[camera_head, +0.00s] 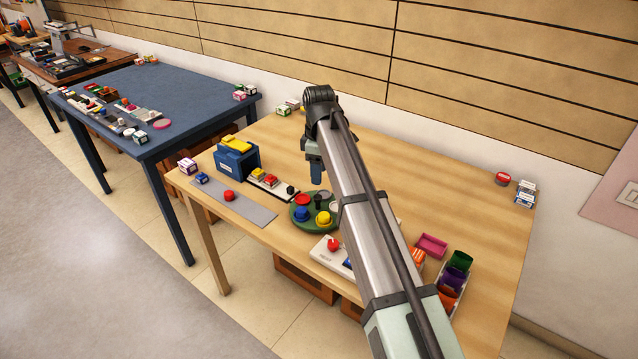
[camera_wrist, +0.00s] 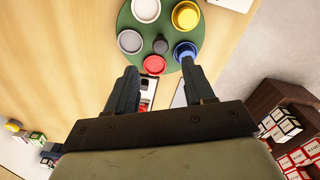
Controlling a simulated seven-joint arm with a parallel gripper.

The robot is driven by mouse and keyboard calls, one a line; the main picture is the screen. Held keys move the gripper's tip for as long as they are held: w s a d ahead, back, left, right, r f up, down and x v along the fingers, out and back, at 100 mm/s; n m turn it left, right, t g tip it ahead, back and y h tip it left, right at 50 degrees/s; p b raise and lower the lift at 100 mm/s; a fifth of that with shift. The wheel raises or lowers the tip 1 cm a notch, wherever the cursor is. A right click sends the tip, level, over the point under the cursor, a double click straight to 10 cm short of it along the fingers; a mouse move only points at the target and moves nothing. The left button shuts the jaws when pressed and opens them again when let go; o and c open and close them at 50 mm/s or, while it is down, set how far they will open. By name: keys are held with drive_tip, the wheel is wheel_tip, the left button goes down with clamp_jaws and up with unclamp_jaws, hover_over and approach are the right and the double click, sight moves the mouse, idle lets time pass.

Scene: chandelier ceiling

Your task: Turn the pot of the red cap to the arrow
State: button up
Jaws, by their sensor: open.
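A round green turntable (camera_head: 312,226) stands on the wooden table, with a dark knob (camera_wrist: 160,45) at its centre. The pot with the red cap (camera_head: 302,199) sits near its rim; in the wrist view this red pot (camera_wrist: 154,65) appears between my fingertips. A blue pot (camera_wrist: 185,50), a yellow pot (camera_wrist: 185,15), a white pot (camera_wrist: 146,10) and a grey pot (camera_wrist: 130,41) also sit on the turntable. My gripper (camera_head: 316,180) is open and empty, above the turntable. I cannot make out the arrow in either view.
A white box with a red knob (camera_head: 333,244) is in front. My arm hides part of the table; its back right is mostly clear.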

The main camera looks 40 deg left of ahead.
wheel_tip(320, 180, up, 6)
drive_tip(key=shift+f, duration=0.25)
idle(0.5)
